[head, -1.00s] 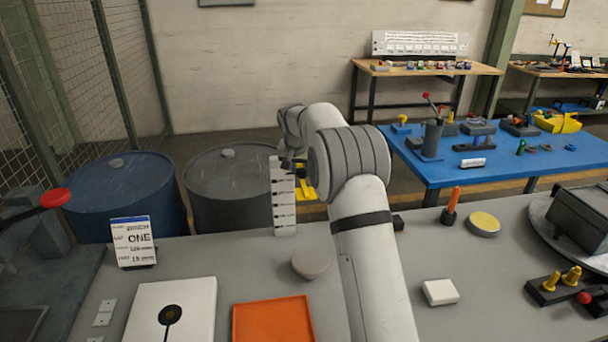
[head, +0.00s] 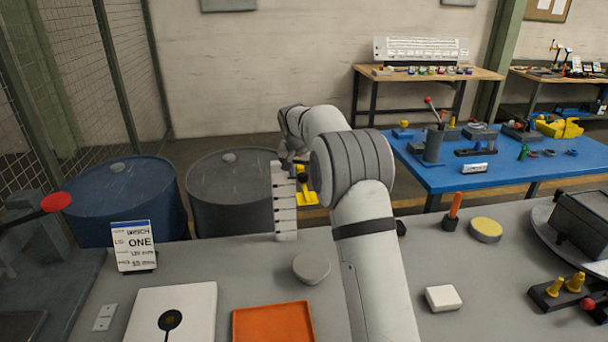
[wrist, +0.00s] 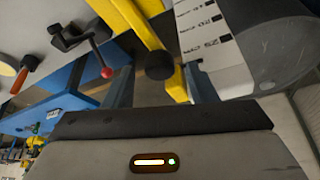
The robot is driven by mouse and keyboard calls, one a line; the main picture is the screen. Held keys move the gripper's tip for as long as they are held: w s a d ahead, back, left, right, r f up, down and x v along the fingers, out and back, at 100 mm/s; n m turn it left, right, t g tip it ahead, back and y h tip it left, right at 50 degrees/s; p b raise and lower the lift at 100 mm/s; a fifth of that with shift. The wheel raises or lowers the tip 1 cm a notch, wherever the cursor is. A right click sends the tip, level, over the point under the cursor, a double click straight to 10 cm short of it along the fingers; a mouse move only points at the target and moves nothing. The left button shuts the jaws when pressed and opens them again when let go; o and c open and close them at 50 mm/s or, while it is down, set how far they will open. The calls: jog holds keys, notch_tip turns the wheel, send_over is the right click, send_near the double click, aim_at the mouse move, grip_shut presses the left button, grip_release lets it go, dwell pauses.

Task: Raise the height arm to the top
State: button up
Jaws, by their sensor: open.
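A white scale plate (head: 284,205) with dark marks stands upright at the far edge of the grey bench. It also shows in the wrist view (wrist: 205,40), with printed numbers. A yellow upright (wrist: 150,35) and a black round knob (wrist: 160,66), likely the height arm's handle, are beside the scale. My gripper (wrist: 157,78) is open, with its two blue-grey fingers on either side of the knob. I cannot tell whether either finger touches it. In the head view the scale and my wrist hide most of the gripper.
On the grey bench are an orange tray (head: 272,324), a grey round knob (head: 311,268), a white block (head: 443,298) and a sign card (head: 133,246). Blue (head: 125,200) and grey (head: 230,190) drums stand behind. A blue table (head: 510,165) is at right.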

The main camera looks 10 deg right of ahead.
jog(key=d+b+v, duration=0.1)
jog(key=v, duration=0.5)
jog(key=shift+a+r, duration=0.2)
jog(key=shift+a, duration=0.3)
jog(key=shift+s, duration=0.15)
jog(key=s+d+r+n+y, duration=0.1)
jog(key=s+r, duration=0.1)
jog(key=s, duration=0.9)
jog(key=s+d+r+n, duration=0.1)
jog(key=s+r, duration=0.2)
jog(key=s, duration=0.7)
jog(key=s+f+n, duration=0.1)
jog(key=s+f, duration=0.3)
jog(key=s, duration=0.8)
jog(key=s+f+n, duration=0.1)
jog(key=s+f, duration=0.4)
jog(key=s, duration=0.7)
jog(key=shift+s+g+y, duration=0.3)
jog(key=shift+s+y, duration=0.1)
